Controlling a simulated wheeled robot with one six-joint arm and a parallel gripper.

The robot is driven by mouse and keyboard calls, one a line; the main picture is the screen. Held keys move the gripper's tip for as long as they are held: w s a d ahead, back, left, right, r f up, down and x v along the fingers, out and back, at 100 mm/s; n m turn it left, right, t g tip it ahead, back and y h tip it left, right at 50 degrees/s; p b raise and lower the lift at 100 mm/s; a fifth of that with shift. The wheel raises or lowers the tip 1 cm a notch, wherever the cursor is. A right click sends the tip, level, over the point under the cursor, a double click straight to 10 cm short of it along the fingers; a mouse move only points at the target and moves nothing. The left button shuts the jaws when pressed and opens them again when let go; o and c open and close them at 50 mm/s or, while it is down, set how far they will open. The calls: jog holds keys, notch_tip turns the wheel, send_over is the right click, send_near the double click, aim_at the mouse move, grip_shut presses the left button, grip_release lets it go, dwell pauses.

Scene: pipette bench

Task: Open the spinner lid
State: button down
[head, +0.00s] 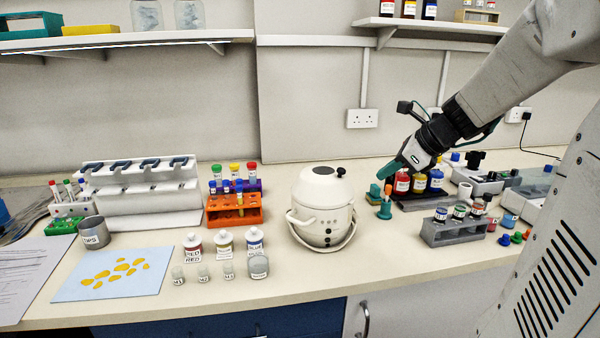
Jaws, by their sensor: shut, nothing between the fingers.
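The spinner (322,222) is a round cream-white pot-like device standing on the bench near the middle. Its domed lid (318,180) is down on the body, with a small black knob (340,172) at its upper right. A handle sticks out at its left side and a pale loop lies around its front base. My gripper (384,173), with teal fingers, is shut and empty. In the picture it is to the right of the lid, apart from it, above a small teal and orange item (385,205).
An orange tube rack (234,210) stands left of the spinner, with several small bottles in front of it. Bare bench lies in front of the spinner.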

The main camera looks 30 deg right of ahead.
aim_at(345, 180)
jog(key=shift+m, duration=0.3)
jog(key=x, duration=0.9)
jog(key=shift+w+d+f, duration=0.2)
jog(key=shift+w+d, duration=0.05)
jog(key=shift+d, duration=0.1)
jog(key=r, duration=0.1)
jog(key=w+a+r, duration=0.1)
jog(key=shift+w+r, duration=0.2)
jog(key=shift+r, duration=0.1)
jog(key=shift+w+a+r, duration=0.15)
jog(key=shift+r, duration=0.25)
